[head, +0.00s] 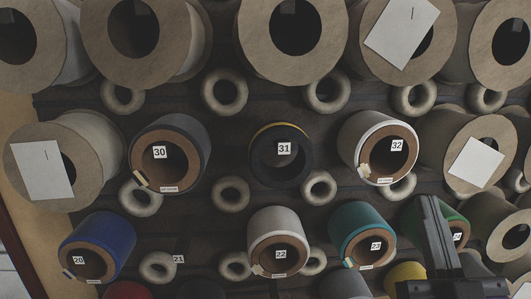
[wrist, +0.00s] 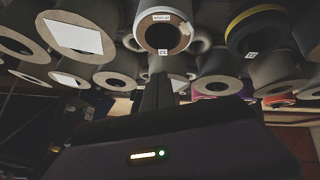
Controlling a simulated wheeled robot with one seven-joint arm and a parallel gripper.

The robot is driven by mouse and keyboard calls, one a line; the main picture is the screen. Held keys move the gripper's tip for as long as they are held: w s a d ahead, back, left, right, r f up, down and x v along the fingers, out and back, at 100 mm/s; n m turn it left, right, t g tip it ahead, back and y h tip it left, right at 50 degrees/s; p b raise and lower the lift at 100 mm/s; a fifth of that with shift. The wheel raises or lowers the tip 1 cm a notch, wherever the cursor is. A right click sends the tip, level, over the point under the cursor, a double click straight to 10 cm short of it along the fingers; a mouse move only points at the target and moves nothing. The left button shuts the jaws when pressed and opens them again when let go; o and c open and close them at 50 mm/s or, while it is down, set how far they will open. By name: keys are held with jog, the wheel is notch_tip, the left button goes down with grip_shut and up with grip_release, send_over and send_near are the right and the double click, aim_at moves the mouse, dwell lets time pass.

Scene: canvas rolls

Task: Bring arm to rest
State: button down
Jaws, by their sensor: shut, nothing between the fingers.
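My gripper (head: 431,205) shows as a dark shape at the lower right of the head view. Its fingers point up the picture in front of the green roll (head: 453,222), partly hiding it. In the wrist view my gripper (wrist: 158,88) is shut and empty, its fingers together. The roll marked 32 (wrist: 163,32) shows beyond the fingertips in the wrist view, apart from them. The same roll 32 (head: 377,148) has a white outer layer in the head view.
Rows of canvas rolls face me, among them roll 30 (head: 168,157), roll 31 (head: 283,155), blue roll 20 (head: 97,243), roll 22 (head: 276,240) and teal roll 23 (head: 362,234). Empty ring-shaped holders (head: 224,91) stand between them. A wooden side panel (head: 20,200) is at the left.

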jog(key=s+a+f+g+y, duration=0.1)
jog(key=s+f+g, duration=0.1)
jog(key=s+f, duration=0.55)
jog(key=s+a+f+g+y, duration=0.15)
jog(key=s+f, duration=0.25)
jog(key=f, duration=0.6)
jog(key=s+f+g, duration=0.3)
jog(key=s+f, duration=0.4)
jog(key=s, duration=0.2)
jog(key=s+f+g+h, duration=0.1)
jog(key=s+f+g, duration=0.3)
jog(key=s+f, duration=0.3)
jog(key=s, duration=0.3)
jog(key=shift+s+m, duration=0.3)
jog(key=shift+m, duration=0.1)
